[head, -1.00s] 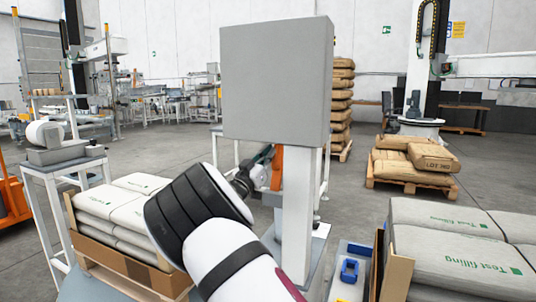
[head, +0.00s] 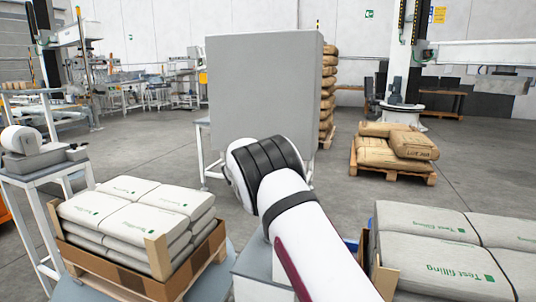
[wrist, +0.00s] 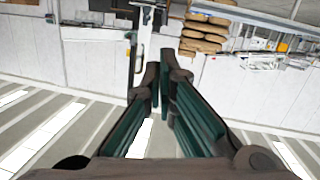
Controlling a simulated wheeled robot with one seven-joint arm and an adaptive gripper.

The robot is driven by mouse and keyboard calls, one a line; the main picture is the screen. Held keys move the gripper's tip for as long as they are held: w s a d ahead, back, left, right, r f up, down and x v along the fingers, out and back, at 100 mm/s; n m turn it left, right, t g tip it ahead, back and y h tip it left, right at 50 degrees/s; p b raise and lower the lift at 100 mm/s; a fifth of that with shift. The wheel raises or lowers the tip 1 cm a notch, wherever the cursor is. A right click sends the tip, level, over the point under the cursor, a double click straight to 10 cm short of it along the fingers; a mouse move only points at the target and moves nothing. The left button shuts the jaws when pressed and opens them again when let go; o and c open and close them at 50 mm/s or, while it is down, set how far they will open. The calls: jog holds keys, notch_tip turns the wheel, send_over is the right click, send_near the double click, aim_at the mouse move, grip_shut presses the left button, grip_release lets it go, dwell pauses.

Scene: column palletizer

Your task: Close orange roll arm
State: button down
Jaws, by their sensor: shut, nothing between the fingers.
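No orange roll arm shows clearly now; the area below the large grey cabinet (head: 263,90) is hidden behind my arm in the head view. My gripper is also hidden behind my arm there. In the wrist view my gripper (wrist: 159,78) has its dark green-padded fingers together near the tips, with nothing between them. No orange arm shows near the fingers in the wrist view. A white roll (head: 21,138) rests on a grey device on a stand at the left of the head view.
Stacked white sacks on a cardboard-edged pallet (head: 148,268) stand at the lower left. More white sacks (head: 438,255) stand at the lower right. Brown sacks (head: 396,150) lie on a pallet behind. Open grey floor (head: 465,165) shows at the right.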

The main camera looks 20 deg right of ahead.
jog(key=f, duration=0.1)
jog(key=w+d+f, duration=0.1)
jog(key=w+f, duration=0.1)
jog(key=shift+w+d+f, duration=0.25)
jog(key=shift+d+f, duration=0.05)
jog(key=shift+f, duration=0.1)
jog(key=shift+w+d+f+g+y, duration=0.2)
jog(key=shift+w+f+g+y, duration=0.1)
jog(key=shift+f, duration=0.15)
jog(key=shift+w+d+f+g+y, duration=0.2)
jog(key=shift+f+g+y, duration=0.1)
jog(key=shift+f, duration=0.1)
